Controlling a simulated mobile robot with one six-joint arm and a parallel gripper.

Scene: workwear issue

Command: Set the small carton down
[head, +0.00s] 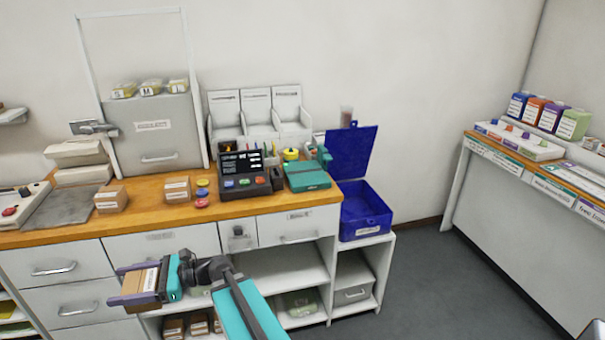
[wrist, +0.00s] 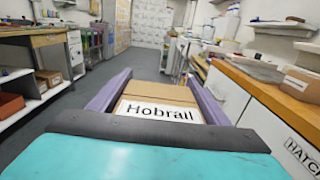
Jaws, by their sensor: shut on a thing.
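My gripper (head: 133,284) is shut on a small brown carton (head: 140,282), holding it in the air in front of the drawers, below counter height. In the wrist view the carton (wrist: 160,92) sits between the two purple fingers, and its white label reads "Hobrail". Two similar small cartons stand on the wooden counter (head: 148,208): one carton (head: 111,200) near the grey plate and another carton (head: 177,189) beside a few coloured discs. More cartons (head: 173,326) sit on the low shelf under the counter.
A grey plate (head: 64,207) lies on the counter's left part. An open blue box (head: 363,222) is on the low unit beside the counter. Bare counter shows between the two cartons.

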